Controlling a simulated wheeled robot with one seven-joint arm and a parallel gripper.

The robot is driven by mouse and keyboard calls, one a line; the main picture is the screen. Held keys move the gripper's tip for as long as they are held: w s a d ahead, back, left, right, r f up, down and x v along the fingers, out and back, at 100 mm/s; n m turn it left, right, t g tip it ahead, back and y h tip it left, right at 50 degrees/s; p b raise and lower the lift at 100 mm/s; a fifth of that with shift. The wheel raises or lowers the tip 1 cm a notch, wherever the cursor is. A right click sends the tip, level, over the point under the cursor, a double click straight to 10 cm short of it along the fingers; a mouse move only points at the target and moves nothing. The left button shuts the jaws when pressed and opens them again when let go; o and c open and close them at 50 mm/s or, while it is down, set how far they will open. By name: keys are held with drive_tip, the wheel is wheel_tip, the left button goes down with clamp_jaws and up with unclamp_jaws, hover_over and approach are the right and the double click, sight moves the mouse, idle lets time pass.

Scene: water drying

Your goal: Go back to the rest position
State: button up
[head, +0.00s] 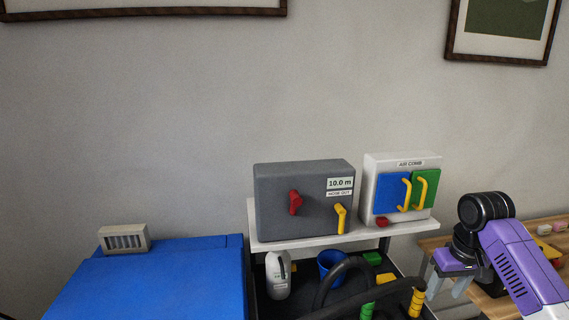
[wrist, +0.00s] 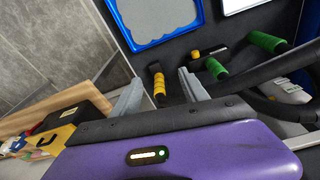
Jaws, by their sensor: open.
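My gripper (head: 446,282) is at the lower right of the head view, in front of a wooden table and right of a dark cart. In the wrist view my gripper (wrist: 158,90) shows two grey fingers spread apart, with nothing held between them. Beyond the fingers lie a yellow-ringed black handle (wrist: 158,84) and green-gripped tools (wrist: 215,68) on a dark surface; none appears held. My purple arm reaches in from the right of the head view.
A grey box (head: 277,215) with red and yellow levers and an "AIR COMB" box (head: 379,222) stand on a white shelf (head: 300,241). A black hose (head: 340,312), blue bucket (head: 326,258) and white bottle (head: 277,276) sit below. A blue chest (head: 160,285) is left. The wooden table (head: 482,303) is right.

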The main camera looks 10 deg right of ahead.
drive_tip(key=w+a+r+t, duration=0.35)
drive_tip(key=w+t, duration=0.25)
drive_tip(key=w, duration=0.4)
drive_tip(key=s+a+m+t, duration=0.1)
drive_tip(key=s+a+t, duration=0.3)
drive_tip(key=a+t, duration=0.6)
drive_tip(key=s+a+f+g, duration=0.1)
drive_tip(key=s+a, duration=0.3)
drive_tip(key=s, duration=1.2)
drive_tip(key=s+a+f+n+g, duration=0.1)
drive_tip(key=s+a, duration=0.3)
drive_tip(key=s, duration=1.3)
drive_tip(key=s+a+f+n+g, duration=0.1)
drive_tip(key=s+a, duration=0.3)
drive_tip(key=s, duration=1.2)
drive_tip(key=shift+s+f, duration=0.2)
drive_tip(key=shift+f, duration=0.65)
